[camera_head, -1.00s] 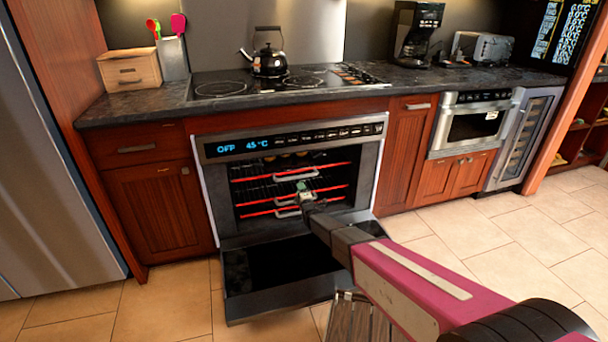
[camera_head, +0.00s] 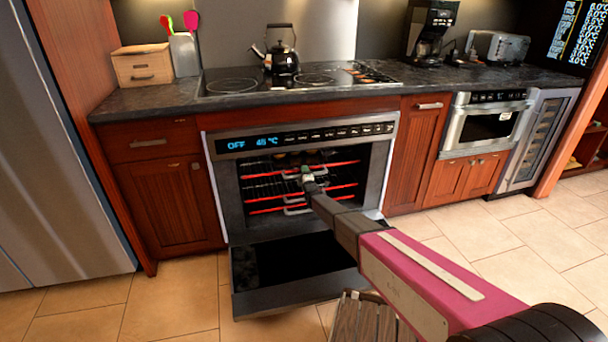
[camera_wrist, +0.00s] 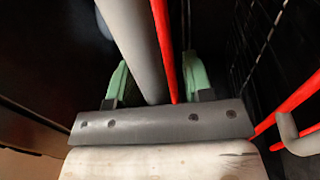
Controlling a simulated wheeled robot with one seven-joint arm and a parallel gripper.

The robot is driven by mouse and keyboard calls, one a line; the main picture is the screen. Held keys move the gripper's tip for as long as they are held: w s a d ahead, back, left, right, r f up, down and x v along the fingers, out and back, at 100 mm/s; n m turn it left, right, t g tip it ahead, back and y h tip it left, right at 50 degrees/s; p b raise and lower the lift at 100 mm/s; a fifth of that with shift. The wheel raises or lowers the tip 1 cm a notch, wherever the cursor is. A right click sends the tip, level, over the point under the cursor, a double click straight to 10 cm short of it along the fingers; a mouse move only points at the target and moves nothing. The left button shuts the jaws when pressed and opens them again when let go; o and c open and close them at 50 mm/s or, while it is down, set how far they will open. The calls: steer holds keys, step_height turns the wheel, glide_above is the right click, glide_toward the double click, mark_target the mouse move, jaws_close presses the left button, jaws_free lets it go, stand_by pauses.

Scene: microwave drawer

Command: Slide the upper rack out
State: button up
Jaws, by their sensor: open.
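The oven (camera_head: 230,185) stands open, and its two racks with red front edges are inside. The upper rack (camera_head: 262,175) has a pale handle at its front. My gripper (camera_head: 307,174) is at this handle, pointing into the oven. In the wrist view my gripper's green fingers (camera_wrist: 157,80) are apart. The grey handle bar (camera_wrist: 130,35) and a red rack edge (camera_wrist: 165,45) run between them. I cannot tell whether the fingers touch the bar. The lower rack (camera_head: 270,210) and its handle sit below.
The oven door (camera_head: 250,303) is lowered in front, under my arm. A kettle (camera_head: 282,60) stands on the cooktop above. Cabinets flank the oven on both sides. A slatted wooden thing (camera_head: 360,318) is at the bottom centre. The tiled floor to the right is clear.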

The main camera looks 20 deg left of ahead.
jaws_close()
steer(key=r+v, duration=0.3)
steer(key=v, duration=1.4)
steer(key=s+r+v, duration=0.1)
steer(key=r+v, duration=0.3)
steer(key=v, duration=1.4)
steer(key=shift+s+d, duration=0.2)
jaws_free()
steer(key=shift+r, duration=0.15)
